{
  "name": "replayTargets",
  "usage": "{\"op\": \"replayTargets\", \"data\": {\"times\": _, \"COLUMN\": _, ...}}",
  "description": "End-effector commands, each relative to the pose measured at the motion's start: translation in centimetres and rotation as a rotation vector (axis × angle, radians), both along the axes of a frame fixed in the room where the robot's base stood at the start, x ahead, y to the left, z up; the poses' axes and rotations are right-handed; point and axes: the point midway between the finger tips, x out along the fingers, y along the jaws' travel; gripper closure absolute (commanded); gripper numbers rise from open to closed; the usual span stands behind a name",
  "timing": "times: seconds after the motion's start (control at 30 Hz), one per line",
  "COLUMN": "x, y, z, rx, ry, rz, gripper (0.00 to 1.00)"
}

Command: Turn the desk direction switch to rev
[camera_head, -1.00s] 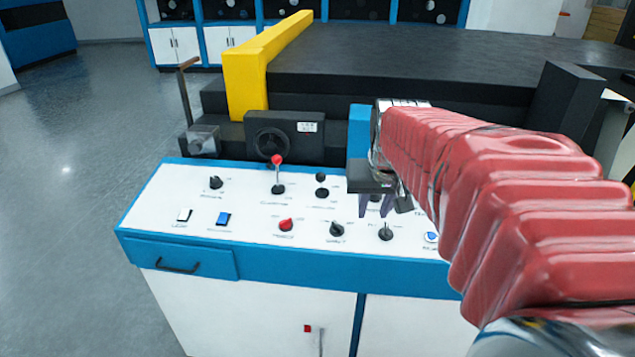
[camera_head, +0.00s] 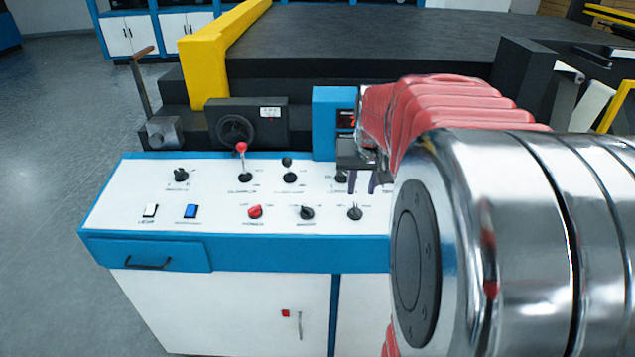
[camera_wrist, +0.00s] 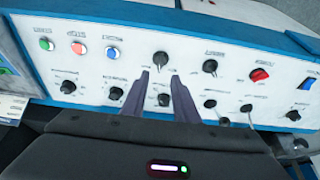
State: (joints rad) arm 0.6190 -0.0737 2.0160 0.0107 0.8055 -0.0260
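The control desk's white panel (camera_head: 130,190) carries black rotary knobs, a red knob (camera_head: 255,211) and a red-tipped lever (camera_head: 241,160). The labels are too small to read, so I cannot tell which knob is the direction switch. My gripper (camera_head: 362,186) hangs over the right part of the panel, fingers down. In the wrist view my gripper (camera_wrist: 161,76) is open. A black knob (camera_wrist: 163,99) shows between its fingers, and another black knob (camera_wrist: 160,58) lies just beyond the tips. I cannot tell whether a finger touches either.
My arm hides the panel's right end in the head view. Green, red and blue buttons (camera_wrist: 78,48) sit at the left in the wrist view. A black box with a round dial (camera_head: 236,130), a crank handle (camera_head: 142,85) and a yellow guard (camera_head: 205,68) stand behind the desk.

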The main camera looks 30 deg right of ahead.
Motion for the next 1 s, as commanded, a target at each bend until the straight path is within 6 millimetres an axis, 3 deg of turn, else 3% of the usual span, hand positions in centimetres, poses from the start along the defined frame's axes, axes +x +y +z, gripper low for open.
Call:
{"op": "replayTargets", "data": {"times": 0.6, "x": 2.9, "y": -1.9, "z": -8.7, "rx": 0.003, "ry": 0.004, "rz": 0.0, "gripper": 0.73}}
{"op": "replayTargets", "data": {"times": 0.8, "x": 3.4, "y": -2.3, "z": -10.2, "rx": 0.002, "ry": 0.002, "rz": 0.0, "gripper": 0.73}}
{"op": "replayTargets", "data": {"times": 1.0, "x": 3.5, "y": -2.4, "z": -10.5, "rx": 0.001, "ry": 0.001, "rz": 0.0, "gripper": 0.73}}
